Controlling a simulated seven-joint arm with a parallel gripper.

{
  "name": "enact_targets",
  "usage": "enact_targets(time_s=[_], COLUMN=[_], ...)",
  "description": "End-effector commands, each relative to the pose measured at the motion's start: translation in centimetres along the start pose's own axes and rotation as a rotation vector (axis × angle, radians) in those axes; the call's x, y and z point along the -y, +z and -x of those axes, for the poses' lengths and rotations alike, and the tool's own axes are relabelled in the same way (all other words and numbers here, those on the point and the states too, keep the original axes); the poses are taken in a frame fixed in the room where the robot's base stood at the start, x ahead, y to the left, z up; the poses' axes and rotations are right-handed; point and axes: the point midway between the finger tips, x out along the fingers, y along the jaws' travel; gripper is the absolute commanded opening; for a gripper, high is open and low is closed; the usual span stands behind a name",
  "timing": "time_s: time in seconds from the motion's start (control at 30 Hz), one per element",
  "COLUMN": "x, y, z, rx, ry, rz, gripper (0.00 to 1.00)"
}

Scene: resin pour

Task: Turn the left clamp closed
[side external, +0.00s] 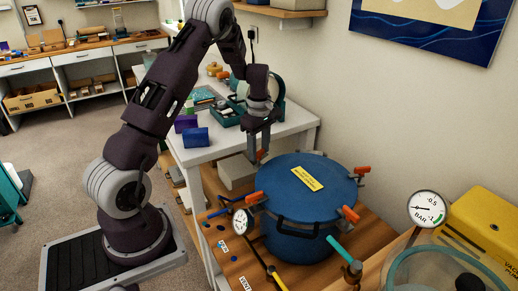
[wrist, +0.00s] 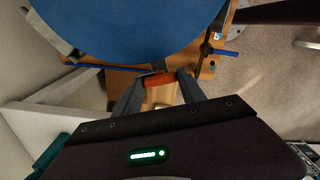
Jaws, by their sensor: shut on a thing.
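The blue pressure pot (side external: 305,190) has a round lid with a yellow label (side external: 307,178) and several orange-handled clamps around its rim. One clamp handle sits at the pot's near left edge (side external: 254,197), another at the right (side external: 362,170) and another at the front right (side external: 350,215). My gripper (side external: 259,157) is at the back left of the lid, shut on the orange clamp handle there. The wrist view shows this orange clamp handle (wrist: 158,80) between the two fingers, beside the blue lid (wrist: 130,30). The fingers partly hide the clamp in the side view.
A pressure gauge (side external: 240,221) and a teal handle (side external: 340,248) stick out from the pot's front. A clear chamber with a dial gauge (side external: 427,208) and a yellow pump case (side external: 482,230) stand at the right. A white table (side external: 230,140) with boxes is behind.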

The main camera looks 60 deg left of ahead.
Motion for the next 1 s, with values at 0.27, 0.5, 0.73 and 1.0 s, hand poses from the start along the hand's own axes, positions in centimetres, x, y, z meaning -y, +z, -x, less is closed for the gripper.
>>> enact_targets(time_s=[0.27, 0.5, 0.73, 1.0], x=[-0.01, 0.0, -0.01, -0.01], y=[0.03, 0.03, 0.01, -0.02], z=[0.07, 0.08, 0.1, 0.11], rx=[0.001, 0.001, 0.001, 0.0], ry=[0.001, 0.001, 0.002, 0.002], rz=[-0.196, -0.425, -0.643, -0.9], gripper=[0.07, 0.07, 0.07, 0.07])
